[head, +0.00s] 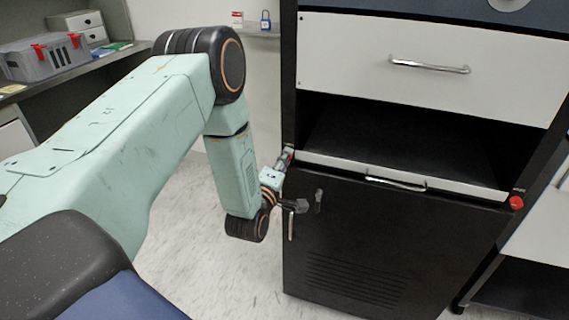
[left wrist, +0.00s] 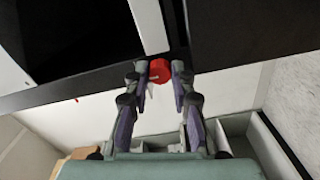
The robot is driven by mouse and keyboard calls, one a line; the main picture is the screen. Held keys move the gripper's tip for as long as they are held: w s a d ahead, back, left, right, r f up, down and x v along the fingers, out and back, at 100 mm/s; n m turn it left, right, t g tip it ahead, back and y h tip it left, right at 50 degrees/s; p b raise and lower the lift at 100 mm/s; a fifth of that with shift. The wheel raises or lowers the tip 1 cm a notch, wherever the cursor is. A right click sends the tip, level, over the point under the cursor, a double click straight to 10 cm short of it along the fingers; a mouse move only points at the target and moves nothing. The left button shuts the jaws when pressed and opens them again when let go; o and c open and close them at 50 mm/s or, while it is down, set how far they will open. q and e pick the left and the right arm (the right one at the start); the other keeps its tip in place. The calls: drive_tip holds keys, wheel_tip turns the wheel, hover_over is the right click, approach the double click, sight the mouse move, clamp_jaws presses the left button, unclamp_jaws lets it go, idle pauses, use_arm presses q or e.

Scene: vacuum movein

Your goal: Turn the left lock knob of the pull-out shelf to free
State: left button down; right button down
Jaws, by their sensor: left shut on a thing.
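The left lock knob is a small red knob (left wrist: 160,71) at the end of the shelf front in the left wrist view. My left gripper (left wrist: 160,70) has one finger on each side of it and is shut on it. In the head view my left gripper (head: 287,158) reaches the left front edge of the black cabinet, and the knob is mostly hidden there. The pull-out shelf (head: 400,186) has a white front strip with a metal handle. The red right lock knob (head: 516,203) sits at its other end. My right gripper is not in view.
A white drawer (head: 440,62) is above the shelf opening, and a black vented door (head: 375,250) is below it. A bench with a grey toolbox (head: 45,58) stands at the left. A blue padlock (head: 265,20) sits on a small wall ledge. The floor left of the cabinet is clear.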

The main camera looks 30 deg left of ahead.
use_arm(q)
drive_tip(key=shift+a+n, duration=0.15)
drive_tip(key=shift+n, duration=0.25)
drive_tip(key=c, duration=1.1)
unclamp_jaws()
drive_tip(key=shift+s, duration=0.1)
drive_tip(key=shift+c, duration=0.2)
drive_tip(key=shift+m, duration=0.3)
